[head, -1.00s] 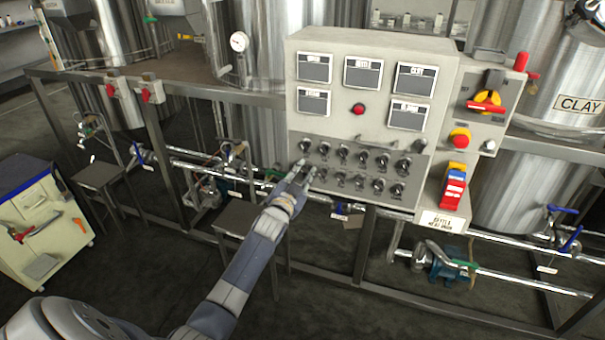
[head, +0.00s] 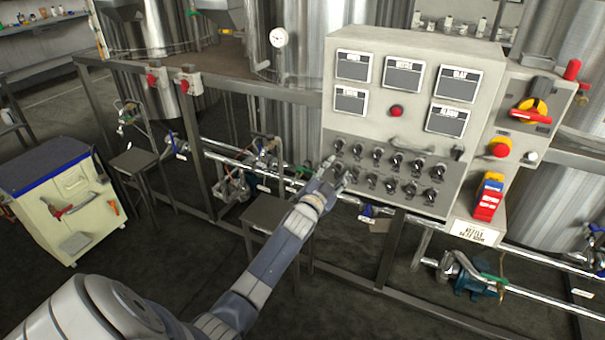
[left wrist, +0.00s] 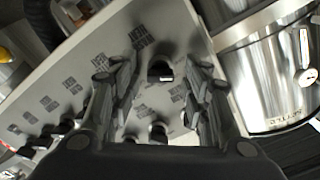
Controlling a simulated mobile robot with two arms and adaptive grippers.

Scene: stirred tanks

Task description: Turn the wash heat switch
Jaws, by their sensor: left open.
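The control panel (head: 400,120) carries two rows of black rotary switches below its display windows. My left gripper (head: 340,172) is at the left end of these rows, close to the panel face. In the left wrist view the left gripper (left wrist: 160,95) is open, with one finger on each side of a dark switch knob (left wrist: 160,72). The fingers look apart from the knob. A second knob (left wrist: 158,132) shows lower between the fingers. My right gripper is not in view.
A red button (head: 396,111) sits between the displays. A red-yellow rotary handle (head: 531,111) and a red-yellow push button (head: 499,147) are on the right box. Steel tanks (head: 290,70) and pipes stand behind and below. A cream cabinet (head: 68,205) stands at left.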

